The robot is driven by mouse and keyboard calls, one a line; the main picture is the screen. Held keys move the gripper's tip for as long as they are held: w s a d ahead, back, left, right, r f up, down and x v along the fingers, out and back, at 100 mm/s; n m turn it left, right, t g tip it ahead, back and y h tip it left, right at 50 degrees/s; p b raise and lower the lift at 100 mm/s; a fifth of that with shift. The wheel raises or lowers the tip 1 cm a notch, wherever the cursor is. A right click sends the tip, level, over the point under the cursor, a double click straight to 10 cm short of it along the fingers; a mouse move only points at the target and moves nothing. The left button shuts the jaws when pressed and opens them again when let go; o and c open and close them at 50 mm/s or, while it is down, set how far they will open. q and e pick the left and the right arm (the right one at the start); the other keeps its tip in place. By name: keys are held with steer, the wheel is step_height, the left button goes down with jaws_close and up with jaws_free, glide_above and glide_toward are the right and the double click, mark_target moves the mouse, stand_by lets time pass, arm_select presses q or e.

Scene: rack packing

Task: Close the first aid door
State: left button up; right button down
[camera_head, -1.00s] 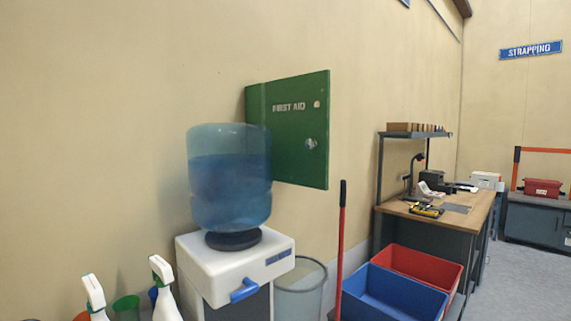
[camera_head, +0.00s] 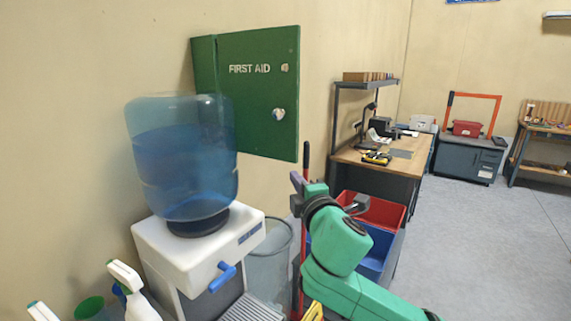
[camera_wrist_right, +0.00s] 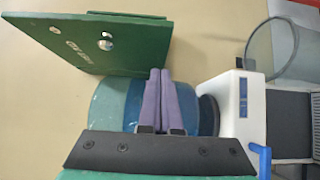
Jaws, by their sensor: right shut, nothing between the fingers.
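The green first aid door (camera_head: 258,100) is on the left wall, with white lettering and two round metal fittings near its right edge. That edge stands out from the wall towards me, so the door is open, by how much I cannot tell. In the right wrist view the door (camera_wrist_right: 110,48) shows at the upper left, turned sideways. My right gripper (camera_head: 299,181) is below and right of the door's lower right corner in the head view. Its purple fingers (camera_wrist_right: 158,76) are together and empty, apart from the door. My left gripper is not in view.
A water cooler (camera_head: 196,240) with a blue bottle (camera_head: 180,150) stands in front of the door's lower left. A wire bin (camera_head: 268,262), a red-handled pole and red (camera_head: 385,211) and blue crates are beside my right arm. Spray bottles stand lower left. Open floor lies right.

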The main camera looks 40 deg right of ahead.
steer(key=x, duration=0.2)
steer(key=p, duration=0.3)
glide_toward(289, 156)
steer(key=w+a+r, duration=0.1)
steer(key=w+a, duration=0.1)
steer(key=w, duration=0.1)
steer(key=d, duration=0.1)
steer(key=w+d+p, duration=0.1)
steer(key=w+d, duration=0.1)
steer(key=shift+d+f, duration=0.25)
steer(key=shift+f, duration=0.05)
steer(key=shift+w+d+f, duration=0.1)
steer(key=shift+w+d, duration=0.05)
steer(key=shift+d, duration=0.25)
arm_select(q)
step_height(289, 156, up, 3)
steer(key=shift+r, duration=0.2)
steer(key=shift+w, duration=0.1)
arm_select(e)
steer(key=shift+a, duration=0.1)
